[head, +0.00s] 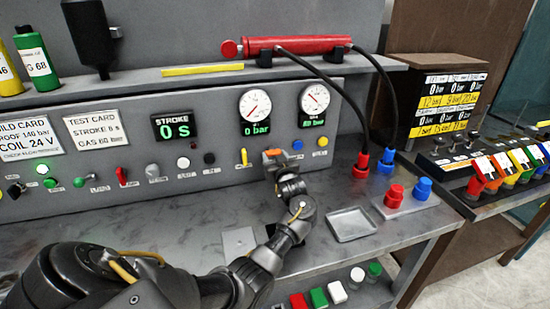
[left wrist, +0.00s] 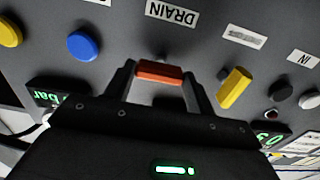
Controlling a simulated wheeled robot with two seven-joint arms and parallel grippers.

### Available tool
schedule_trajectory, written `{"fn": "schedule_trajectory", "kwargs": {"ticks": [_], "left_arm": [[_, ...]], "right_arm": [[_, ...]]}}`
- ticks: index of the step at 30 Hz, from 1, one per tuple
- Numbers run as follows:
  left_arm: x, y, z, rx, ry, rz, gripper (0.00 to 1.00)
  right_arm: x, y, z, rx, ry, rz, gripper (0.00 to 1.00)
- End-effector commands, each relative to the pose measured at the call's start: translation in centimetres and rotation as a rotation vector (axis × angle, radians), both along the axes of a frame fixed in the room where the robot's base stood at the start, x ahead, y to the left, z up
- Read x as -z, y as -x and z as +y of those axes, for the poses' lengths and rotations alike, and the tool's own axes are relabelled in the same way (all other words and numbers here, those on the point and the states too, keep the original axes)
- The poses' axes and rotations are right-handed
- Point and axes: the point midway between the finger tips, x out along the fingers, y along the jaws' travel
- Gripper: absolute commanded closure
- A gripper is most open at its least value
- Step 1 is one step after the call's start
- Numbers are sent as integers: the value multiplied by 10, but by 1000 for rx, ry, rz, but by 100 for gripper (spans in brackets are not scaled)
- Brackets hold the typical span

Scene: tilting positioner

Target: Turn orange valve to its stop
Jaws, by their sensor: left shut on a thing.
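The orange valve (head: 272,152) is on the grey panel's lower row, below the left gauge. In the left wrist view its orange handle (left wrist: 159,72) lies crosswise between my fingertips, near a label reading DRAIN. My left gripper (head: 274,160) reaches the panel from below and is shut on this handle. In the left wrist view the gripper (left wrist: 160,78) has one finger at each end of the handle. The valve's stem and stop are hidden. My right gripper is not in view.
A yellow lever (head: 244,157) sits just left of the valve; blue (head: 297,144) and yellow (head: 322,141) knobs sit to its right. Two gauges are above. A shallow tray (head: 351,224) and red and blue connectors (head: 361,165) are on the bench to the right, with a hose.

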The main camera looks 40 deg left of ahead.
Motion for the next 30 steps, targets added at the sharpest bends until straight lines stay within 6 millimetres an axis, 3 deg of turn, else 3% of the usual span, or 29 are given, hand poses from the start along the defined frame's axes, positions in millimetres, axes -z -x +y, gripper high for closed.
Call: {"fn": "schedule_trajectory", "kwargs": {"ticks": [11,30], "left_arm": [[5,0,-1,0,117,-166,68],[5,0,0,-1,462,-664,68]], "right_arm": [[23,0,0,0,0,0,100],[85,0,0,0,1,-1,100]]}}
